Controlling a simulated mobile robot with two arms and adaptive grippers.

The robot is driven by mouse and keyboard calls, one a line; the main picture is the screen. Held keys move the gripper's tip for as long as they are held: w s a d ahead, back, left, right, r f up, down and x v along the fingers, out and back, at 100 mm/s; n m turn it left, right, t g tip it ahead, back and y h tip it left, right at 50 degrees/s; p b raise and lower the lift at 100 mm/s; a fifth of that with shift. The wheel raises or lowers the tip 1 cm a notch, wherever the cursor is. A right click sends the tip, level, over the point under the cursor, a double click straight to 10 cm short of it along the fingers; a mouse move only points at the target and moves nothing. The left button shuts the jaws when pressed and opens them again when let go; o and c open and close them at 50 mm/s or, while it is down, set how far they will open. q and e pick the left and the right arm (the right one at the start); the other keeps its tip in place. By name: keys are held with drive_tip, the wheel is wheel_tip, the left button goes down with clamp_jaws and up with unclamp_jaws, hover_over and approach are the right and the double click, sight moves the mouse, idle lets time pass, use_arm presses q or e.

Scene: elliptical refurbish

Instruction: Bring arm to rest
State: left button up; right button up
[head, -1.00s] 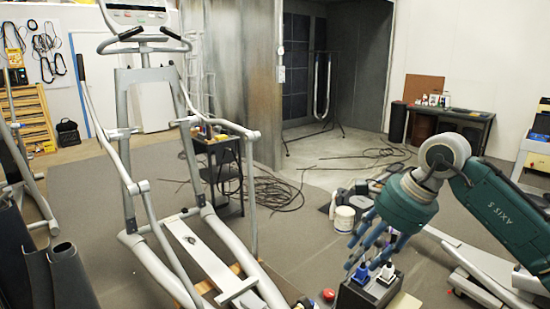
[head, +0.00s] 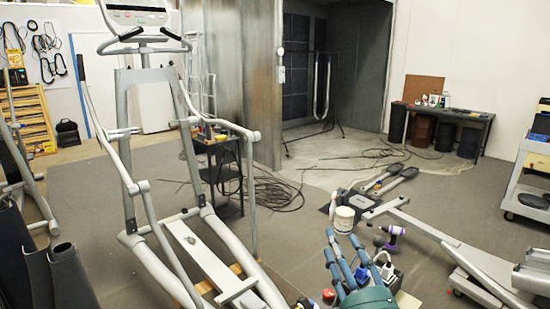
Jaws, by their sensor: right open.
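My right gripper (head: 343,258) shows at the bottom of the head view, right of centre, with blue-grey fingers and a green palm cut off by the lower edge. Its fingers are spread and I see nothing held in them. They overlap a dark box with plugs (head: 385,268) in the picture; whether they touch it I cannot tell. Most of the right arm is out of view. My left gripper is not in view.
An elliptical trainer (head: 185,235) stands at left centre. A disassembled grey frame (head: 450,245) lies to the right. A white cart (head: 530,180) stands at the right edge. Cables (head: 275,192) cover the floor behind.

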drive_tip(key=s+d+f+m+g+h, duration=0.1)
drive_tip(key=s+d+f+m+g, duration=0.2)
drive_tip(key=f, duration=0.4)
drive_tip(key=s+d+f+m+g+h, duration=0.25)
drive_tip(key=s+f, duration=0.25)
drive_tip(key=f, duration=0.3)
drive_tip(key=s+d+f+m+g+h, duration=0.1)
drive_tip(key=s+d+f+m+g, duration=0.2)
drive_tip(key=f, duration=0.4)
drive_tip(key=s+a+f+m+g+y, duration=0.15)
drive_tip(key=s+f+g, duration=0.35)
drive_tip(key=s, duration=0.6)
drive_tip(key=s+a+f+m+g, duration=0.1)
drive_tip(key=s+f+m+g, duration=0.2)
drive_tip(key=s+f, duration=0.55)
drive_tip(key=s+f+g, duration=0.1)
drive_tip(key=s+f, duration=0.1)
drive_tip(key=f, duration=1)
drive_tip(key=s+f, duration=0.2)
drive_tip(key=f, duration=1.1)
drive_tip(key=s+d+f, duration=0.1)
drive_tip(key=s+f, duration=0.6)
drive_tip(key=s, duration=0.1)
drive_tip(key=s+d+f+g, duration=0.1)
drive_tip(key=s+d+f, duration=0.1)
drive_tip(key=s+f, duration=0.6)
drive_tip(key=shift+s+d+n+h, duration=0.3)
drive_tip(key=shift+s, duration=0.15)
